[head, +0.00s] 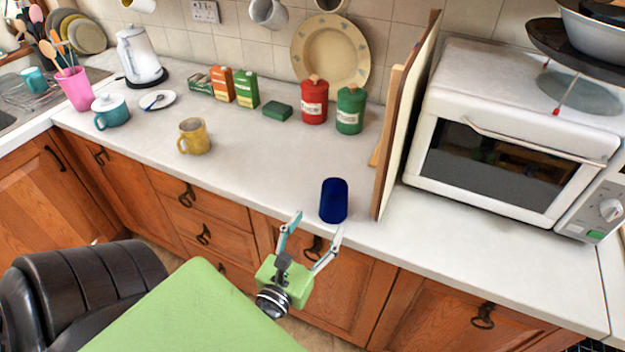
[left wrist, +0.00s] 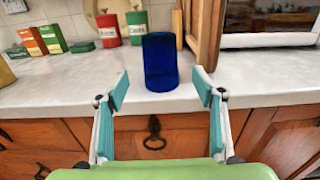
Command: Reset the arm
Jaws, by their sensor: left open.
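My left gripper (head: 312,240) is open and empty in front of the counter's front edge. In the left wrist view its two fingers (left wrist: 160,88) stand wide apart, with a dark blue cup (left wrist: 160,62) showing between and beyond them. In the head view the blue cup (head: 334,201) stands on the counter (head: 265,180) near the front edge, just beyond the fingertips. I cannot see the fingers touching it. My green left arm (head: 190,310) reaches in from the lower left. My right gripper is in neither view.
Cutting boards (head: 405,120) lean upright just right of the cup, beside a white microwave (head: 510,140). A yellow mug (head: 194,138), a red canister (head: 314,102) and a green canister (head: 350,110) stand farther back. A dark chair (head: 75,285) stands at lower left.

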